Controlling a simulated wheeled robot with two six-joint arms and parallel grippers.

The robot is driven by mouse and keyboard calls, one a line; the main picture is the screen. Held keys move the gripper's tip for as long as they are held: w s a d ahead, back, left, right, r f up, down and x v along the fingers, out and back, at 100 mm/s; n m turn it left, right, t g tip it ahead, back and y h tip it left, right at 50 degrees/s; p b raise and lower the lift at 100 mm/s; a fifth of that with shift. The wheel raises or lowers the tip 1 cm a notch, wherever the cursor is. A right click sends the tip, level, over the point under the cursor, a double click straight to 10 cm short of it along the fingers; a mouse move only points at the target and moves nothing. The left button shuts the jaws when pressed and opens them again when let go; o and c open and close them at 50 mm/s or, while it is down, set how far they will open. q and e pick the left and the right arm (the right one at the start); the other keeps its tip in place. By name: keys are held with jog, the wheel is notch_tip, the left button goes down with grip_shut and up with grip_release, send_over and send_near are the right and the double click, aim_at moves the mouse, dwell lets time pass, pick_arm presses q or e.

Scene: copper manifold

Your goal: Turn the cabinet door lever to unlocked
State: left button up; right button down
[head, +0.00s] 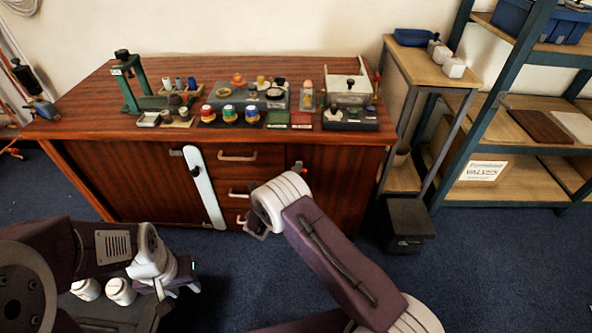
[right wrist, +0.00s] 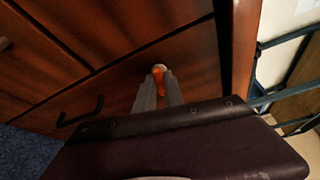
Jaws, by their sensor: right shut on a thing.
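The cabinet (head: 345,185) is dark reddish wood with doors and drawers. In the right wrist view, a small orange-red lever (right wrist: 158,78) with a pale round base stands out from a wooden front. My right gripper (right wrist: 159,92) is shut on this lever, with one grey finger on each side of it.
A dark bar handle (right wrist: 80,115) is left of the lever. A white strip (head: 204,190) stands along the cabinet front beside several drawers. Bottles and trays cover the cabinet top (head: 90,118). A shelf (head: 500,180) and black box (head: 405,222) stand to the right.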

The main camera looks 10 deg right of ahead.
jog(key=shift+a+f+n+t+h, duration=0.15)
jog(key=shift+n+t+h, duration=0.15)
jog(key=shift+n, duration=1)
jog(key=c, duration=1.4)
grip_release()
jog(key=shift+c, duration=0.2)
jog(key=p+v, duration=0.3)
jog(key=v, duration=0.6)
